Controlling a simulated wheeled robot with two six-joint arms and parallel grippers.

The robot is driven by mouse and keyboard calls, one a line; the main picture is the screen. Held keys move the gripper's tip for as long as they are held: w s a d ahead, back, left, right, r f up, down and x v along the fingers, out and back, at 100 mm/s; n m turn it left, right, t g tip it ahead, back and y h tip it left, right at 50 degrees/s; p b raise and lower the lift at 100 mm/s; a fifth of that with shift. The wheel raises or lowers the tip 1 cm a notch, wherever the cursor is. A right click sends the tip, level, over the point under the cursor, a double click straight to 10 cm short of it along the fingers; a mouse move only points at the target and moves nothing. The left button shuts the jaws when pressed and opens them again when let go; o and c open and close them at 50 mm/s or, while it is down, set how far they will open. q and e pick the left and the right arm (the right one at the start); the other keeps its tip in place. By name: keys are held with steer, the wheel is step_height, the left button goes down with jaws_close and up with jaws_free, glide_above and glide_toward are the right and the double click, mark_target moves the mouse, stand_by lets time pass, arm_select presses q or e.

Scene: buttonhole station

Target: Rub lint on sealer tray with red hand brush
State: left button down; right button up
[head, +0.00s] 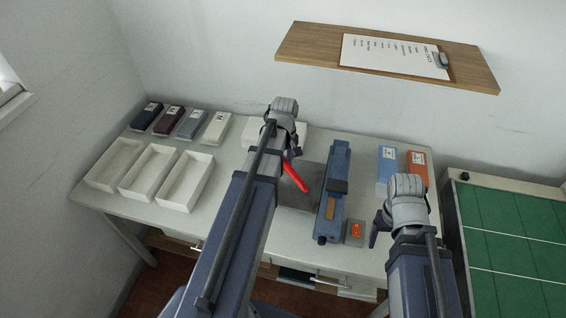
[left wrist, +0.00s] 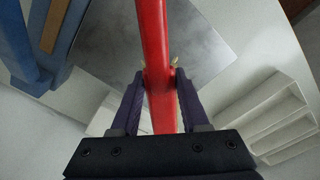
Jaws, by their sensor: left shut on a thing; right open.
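The red hand brush (head: 296,177) is held by my left gripper (head: 288,158), over the grey plate. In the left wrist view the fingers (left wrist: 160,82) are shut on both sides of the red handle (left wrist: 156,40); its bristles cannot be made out. A flat grey metal plate (head: 305,200), which looks like the sealer tray, lies beside the blue sealer (head: 336,185); it also shows in the left wrist view (left wrist: 205,45). I cannot make out lint on it. My right gripper (head: 378,226) is open and empty over the table's right front, partly hidden by its wrist.
Three white open trays (head: 150,171) stand at the left, with several dark and pale boxes (head: 190,124) behind. Blue (head: 386,165) and orange (head: 416,166) boxes stand at the right. A small grey box with an orange top (head: 356,231) sits near the front. A shelf (head: 290,44) hangs above.

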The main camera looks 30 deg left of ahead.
arm_select(q)
steer(key=shift+r, duration=0.4)
step_height(320, 180, up, 3)
steer(key=p, duration=0.3)
stand_by(0.5)
